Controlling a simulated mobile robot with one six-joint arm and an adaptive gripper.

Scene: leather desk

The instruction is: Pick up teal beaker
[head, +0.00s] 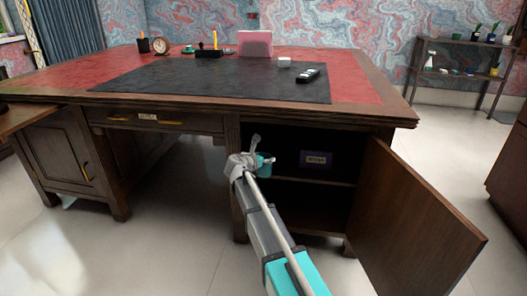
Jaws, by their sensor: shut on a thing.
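The teal beaker (265,170) shows as a small teal shape at the left side of the open cabinet's upper compartment, on or just above the shelf. My arm hides much of it. My gripper (262,160) reaches into the cabinet opening and is shut on the beaker. The fingers are small and partly hidden behind my wrist. I cannot tell whether the beaker touches the shelf.
The desk's cabinet door (415,215) stands wide open to the right. A dark labelled box (316,160) sits on the shelf (300,181) right of the beaker. The desktop (200,85) overhangs the opening. Floor is clear in front.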

